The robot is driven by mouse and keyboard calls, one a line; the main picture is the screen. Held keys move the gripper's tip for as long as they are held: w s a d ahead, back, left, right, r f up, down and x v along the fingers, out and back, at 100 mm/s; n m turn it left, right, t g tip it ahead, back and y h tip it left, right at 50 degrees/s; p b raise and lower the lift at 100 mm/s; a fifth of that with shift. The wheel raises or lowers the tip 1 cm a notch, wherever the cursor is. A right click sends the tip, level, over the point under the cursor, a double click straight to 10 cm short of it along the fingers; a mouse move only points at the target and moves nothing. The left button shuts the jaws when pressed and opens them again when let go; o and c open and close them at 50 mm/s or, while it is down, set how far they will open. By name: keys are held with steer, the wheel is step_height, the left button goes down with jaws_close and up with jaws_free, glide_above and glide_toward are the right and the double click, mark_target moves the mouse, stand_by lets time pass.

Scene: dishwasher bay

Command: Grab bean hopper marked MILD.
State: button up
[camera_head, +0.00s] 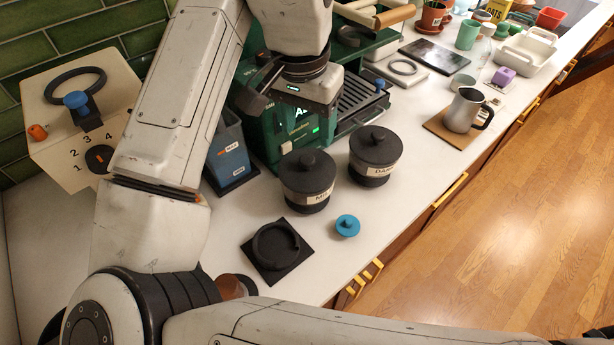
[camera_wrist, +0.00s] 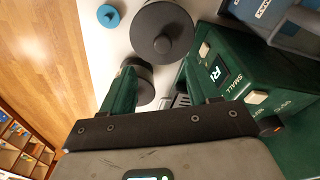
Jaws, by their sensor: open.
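The bean hopper marked MILD (camera_head: 307,184) is a round black canister with a knobbed lid, upright on the counter. Its pale label is partly readable. In the wrist view the MILD hopper (camera_wrist: 164,22) is seen from above, beyond the fingertips. My gripper (camera_wrist: 160,68) is open and empty, its two fingers spread, apart from the hopper. In the head view its body is above and behind the hoppers, near the green machine, and its fingers are not clear. A similar hopper marked DARK (camera_head: 376,149) stands to the right; it is partly behind the left finger in the wrist view.
A green coffee machine (camera_head: 257,122) is behind the hoppers, with a blue water tank (camera_head: 229,152) at its left. A small blue knobbed piece (camera_head: 347,225) and a black square stand (camera_head: 276,250) lie in front. A steel jug (camera_head: 464,110) stands farther right.

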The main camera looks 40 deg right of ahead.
mark_target(307, 159)
steer(key=shift+w+d+f+p, duration=0.1)
steer(key=shift+f+p, duration=0.05)
steer(key=shift+f, duration=1.05)
steer(key=shift+w+d+f+p, duration=0.1)
steer(key=shift+w+f+p, duration=0.1)
steer(key=shift+f, duration=1.05)
steer(key=shift+w+f+p, duration=0.1)
steer(key=shift+f+p, duration=0.05)
steer(key=shift+f, duration=1.05)
jaws_close()
steer(key=shift+r, duration=0.1)
